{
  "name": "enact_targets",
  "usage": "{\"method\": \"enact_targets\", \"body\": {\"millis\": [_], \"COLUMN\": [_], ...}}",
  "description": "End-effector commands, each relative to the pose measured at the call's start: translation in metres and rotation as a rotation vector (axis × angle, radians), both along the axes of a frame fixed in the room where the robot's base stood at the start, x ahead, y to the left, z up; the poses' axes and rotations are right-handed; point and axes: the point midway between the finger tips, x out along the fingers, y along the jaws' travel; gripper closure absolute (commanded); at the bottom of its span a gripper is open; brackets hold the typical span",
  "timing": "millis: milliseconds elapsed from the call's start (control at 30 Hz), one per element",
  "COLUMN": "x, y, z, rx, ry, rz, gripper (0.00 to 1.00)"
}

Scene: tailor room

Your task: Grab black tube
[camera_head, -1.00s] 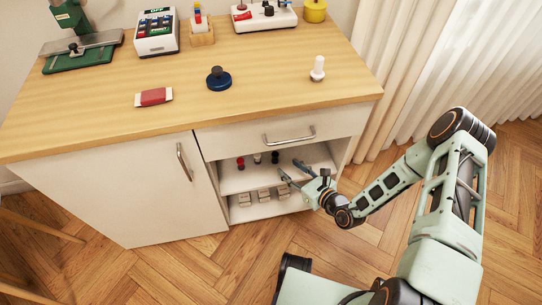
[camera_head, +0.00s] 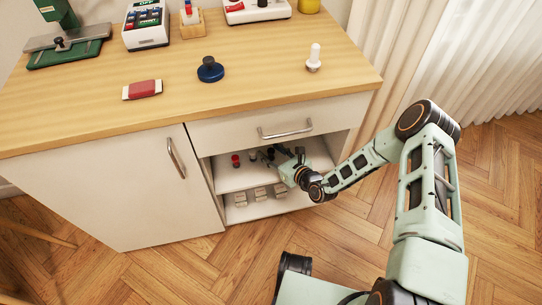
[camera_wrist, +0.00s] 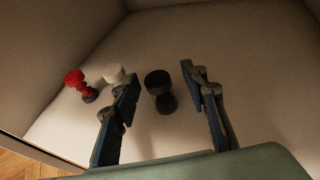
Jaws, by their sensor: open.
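The black tube (camera_wrist: 158,91) stands upright on the cabinet's upper shelf. In the wrist view it is between the two open fingers of my gripper (camera_wrist: 165,100), with a gap on each side. It looks a little ahead of the finger pads. In the head view my gripper (camera_head: 275,158) reaches into the open compartment below the drawer, and the tube is hard to make out there among the fingers.
A red-topped tube (camera_wrist: 75,80) and a white-topped tube (camera_wrist: 114,74) stand left of the black one, the white one close to my left finger. The shelf (camera_head: 232,179) has side walls. The drawer front (camera_head: 225,134) is just above. Small grey blocks (camera_head: 260,195) sit on the lower shelf.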

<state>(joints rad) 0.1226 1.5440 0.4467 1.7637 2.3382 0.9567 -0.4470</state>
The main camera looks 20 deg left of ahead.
Motion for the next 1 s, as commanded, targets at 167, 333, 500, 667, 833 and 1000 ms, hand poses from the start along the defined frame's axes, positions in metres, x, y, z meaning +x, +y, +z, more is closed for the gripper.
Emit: {"method": "enact_targets", "body": {"millis": [167,333,500,667,833,1000], "x": [0.000,-0.001,-0.001,-0.001,-0.001,0.000], "y": [0.000,0.000,0.000,0.000,0.000,0.000], "z": [0.001,0.001,0.001,0.001,0.005,0.023], "rx": [0.001,0.000,0.000,0.000,0.000,0.000], "ry": [0.001,0.000,0.000,0.000,0.000,-0.001], "rz": [0.000,0.001,0.001,0.001,0.001,0.001], "gripper": [0.66,0.85,1.00,1.00,1.00,1.00]}}
